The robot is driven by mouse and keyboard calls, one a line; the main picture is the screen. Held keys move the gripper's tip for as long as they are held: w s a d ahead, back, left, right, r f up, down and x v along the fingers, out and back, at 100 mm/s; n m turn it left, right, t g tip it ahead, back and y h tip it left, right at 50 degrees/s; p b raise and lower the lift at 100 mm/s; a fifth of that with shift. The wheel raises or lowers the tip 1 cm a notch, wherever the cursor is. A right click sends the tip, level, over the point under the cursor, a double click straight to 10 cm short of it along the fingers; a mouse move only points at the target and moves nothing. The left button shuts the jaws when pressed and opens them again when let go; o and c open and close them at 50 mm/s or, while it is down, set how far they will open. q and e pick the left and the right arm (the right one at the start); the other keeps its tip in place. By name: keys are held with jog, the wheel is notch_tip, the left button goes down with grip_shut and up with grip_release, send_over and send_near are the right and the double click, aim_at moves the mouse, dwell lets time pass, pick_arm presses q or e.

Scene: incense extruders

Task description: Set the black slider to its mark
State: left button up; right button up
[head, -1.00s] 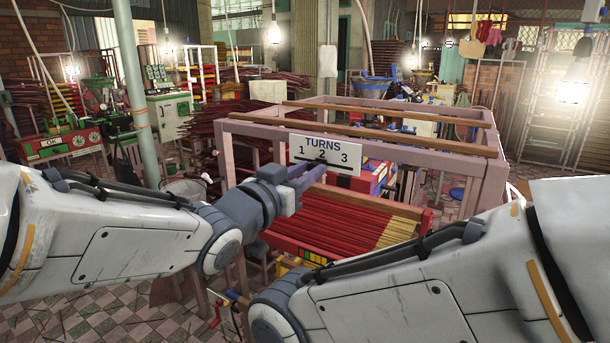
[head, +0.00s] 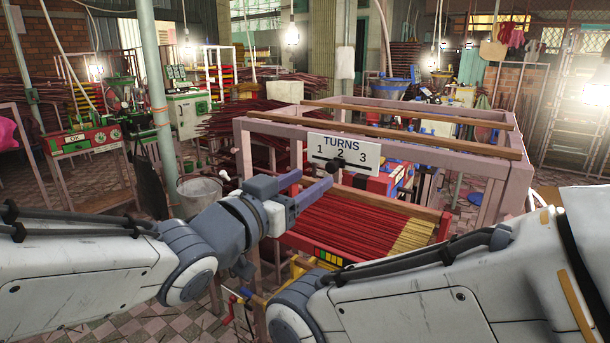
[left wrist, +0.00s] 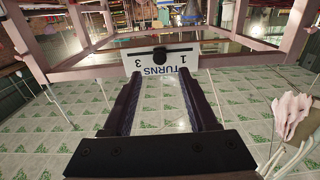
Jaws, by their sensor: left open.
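The white board (head: 362,145) reads TURNS with 1, 2 and 3 above a dark slot, on the front of a pink wooden frame. The black slider (head: 333,166) is a small knob on that slot, near the 2 and slightly to its left in the head view. In the left wrist view the board is upside down, and the slider (left wrist: 160,54) stands between the 3 and the 1, covering the 2. My left gripper (head: 314,182) is open and empty, its fingers pointing at the board, apart from the slider. My right gripper is out of view.
A grey bucket (head: 200,190) and a pale green pole (head: 160,110) stand to the left. Tiled floor lies below.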

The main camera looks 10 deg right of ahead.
pick_arm(q)
jog(key=shift+v, duration=2.15)
